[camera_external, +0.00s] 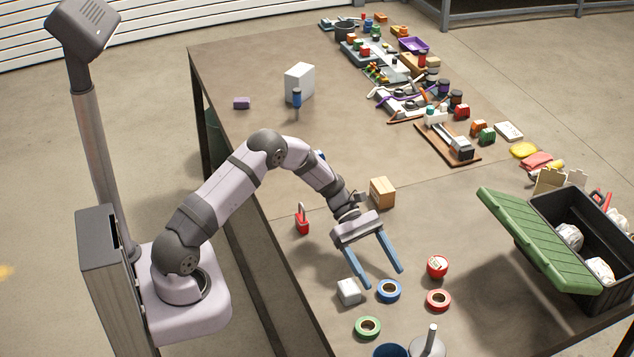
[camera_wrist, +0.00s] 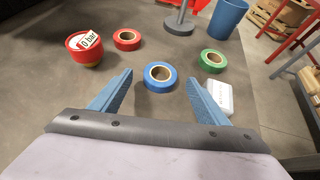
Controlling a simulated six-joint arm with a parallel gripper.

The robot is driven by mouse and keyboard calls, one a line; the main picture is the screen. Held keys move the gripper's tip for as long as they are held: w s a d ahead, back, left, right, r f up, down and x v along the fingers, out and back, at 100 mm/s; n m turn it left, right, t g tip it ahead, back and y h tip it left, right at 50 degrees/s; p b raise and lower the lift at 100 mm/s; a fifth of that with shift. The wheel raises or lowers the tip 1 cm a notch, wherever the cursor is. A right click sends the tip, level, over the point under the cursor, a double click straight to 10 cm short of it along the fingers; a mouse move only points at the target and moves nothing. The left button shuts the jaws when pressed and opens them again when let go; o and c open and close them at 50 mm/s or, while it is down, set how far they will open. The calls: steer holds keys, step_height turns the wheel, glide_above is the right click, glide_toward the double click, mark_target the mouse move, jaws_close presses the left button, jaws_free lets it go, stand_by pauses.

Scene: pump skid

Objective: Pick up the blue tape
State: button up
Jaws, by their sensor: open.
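The blue tape (camera_external: 389,291) is a roll lying flat on the table. It also shows in the wrist view (camera_wrist: 160,84), ahead of my fingertips and roughly centred between them. My gripper (camera_external: 384,276) has two blue fingers spread wide with nothing between them. In the external view its fingertips hang close to the roll, on its far side; how high they are above the table I cannot tell exactly. In the wrist view my gripper (camera_wrist: 160,92) shows both fingers apart. The roll's whole top ring and hole are visible.
Close around the roll are a white block (camera_external: 348,291), a green tape (camera_external: 368,327), a red tape (camera_external: 438,299) and a round red gauge (camera_external: 437,266). A grey stand (camera_external: 428,345) and blue cup (camera_external: 390,351) are near the front. A black crate (camera_external: 560,262) with green lid stands right.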

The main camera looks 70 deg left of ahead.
mark_target(394, 294)
steer(key=shift+p+x, duration=0.45)
steer(key=shift+x, duration=1.3)
steer(key=c, duration=1.1)
steer(key=shift+r, duration=0.2)
step_height(394, 294, up, 10)
steer(key=shift+f+b, duration=0.15)
steer(key=shift+b, duration=0.8)
